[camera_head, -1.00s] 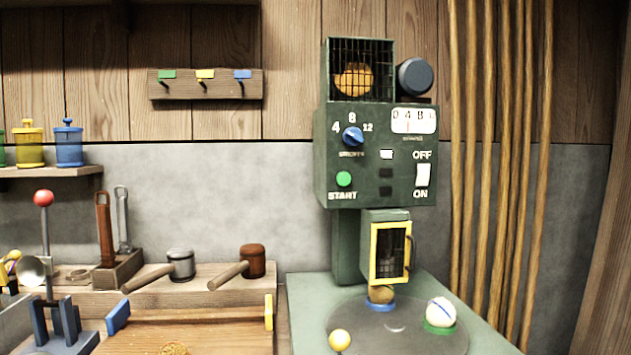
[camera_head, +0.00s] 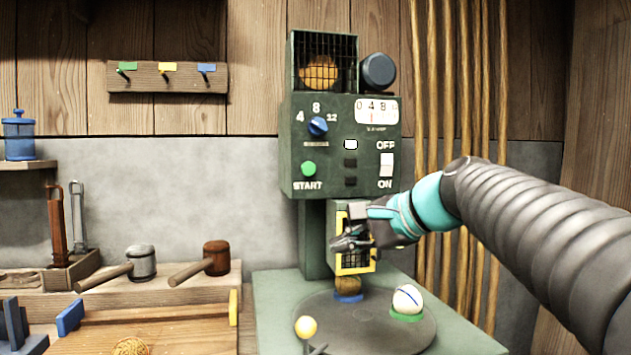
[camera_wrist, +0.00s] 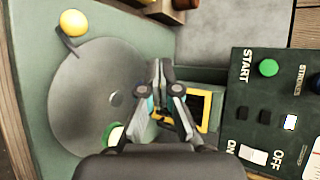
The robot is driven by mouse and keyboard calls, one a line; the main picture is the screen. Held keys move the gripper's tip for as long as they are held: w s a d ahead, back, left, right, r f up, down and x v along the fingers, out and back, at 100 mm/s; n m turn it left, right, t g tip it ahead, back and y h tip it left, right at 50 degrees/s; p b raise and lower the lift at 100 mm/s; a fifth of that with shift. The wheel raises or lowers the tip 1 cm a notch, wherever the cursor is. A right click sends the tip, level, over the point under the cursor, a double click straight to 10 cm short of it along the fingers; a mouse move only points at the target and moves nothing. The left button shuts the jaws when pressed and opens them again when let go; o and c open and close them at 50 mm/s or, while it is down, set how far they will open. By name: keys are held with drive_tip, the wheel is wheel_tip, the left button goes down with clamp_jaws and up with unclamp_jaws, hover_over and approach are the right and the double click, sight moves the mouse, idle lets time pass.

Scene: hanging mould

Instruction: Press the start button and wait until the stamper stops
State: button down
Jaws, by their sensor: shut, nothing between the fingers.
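The green start button (camera_head: 308,168) is on the lower left of the dark green machine panel (camera_head: 335,172), above the word START. It also shows in the wrist view (camera_wrist: 268,68). The stamper with its yellow-framed guard (camera_head: 355,270) hangs below the panel, over a round plate (camera_head: 330,328). A brown ball (camera_head: 347,284) sits on a blue ring under it. My gripper (camera_head: 340,243) is shut and empty in front of the guard, below and to the right of the start button and apart from it. In the wrist view its fingertips (camera_wrist: 160,68) are together.
A blue knob (camera_head: 317,126), a white OFF/ON switch (camera_head: 386,165) and a dial (camera_head: 377,111) share the panel. Mallets (camera_head: 141,262) lie on the bench at left.

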sight(309, 169)
drive_tip(key=w+a+r+m+y+b, duration=0.1)
drive_tip(key=w+a+r+m+y, duration=0.2)
drive_tip(key=w+r+y, duration=0.2)
drive_tip(key=w+r, duration=0.3)
drive_tip(key=r, duration=0.3)
drive_tip(key=shift+a+r+y+b, duration=0.15)
drive_tip(key=shift+y+b, duration=0.2)
drive_tip(key=shift+y, duration=0.05)
drive_tip(key=shift+w, duration=0.25)
drive_tip(key=w+a+p, duration=0.2)
drive_tip(key=w+p, duration=0.3)
drive_tip(key=w, duration=0.3)
drive_tip(key=shift+a, duration=0.25)
drive_tip(key=shift+w, duration=0.1)
drive_tip(key=shift+w+p, duration=0.2)
drive_tip(key=shift+p, duration=0.25)
drive_tip(key=shift+w+a, duration=0.1)
drive_tip(key=shift+w, duration=0.1)
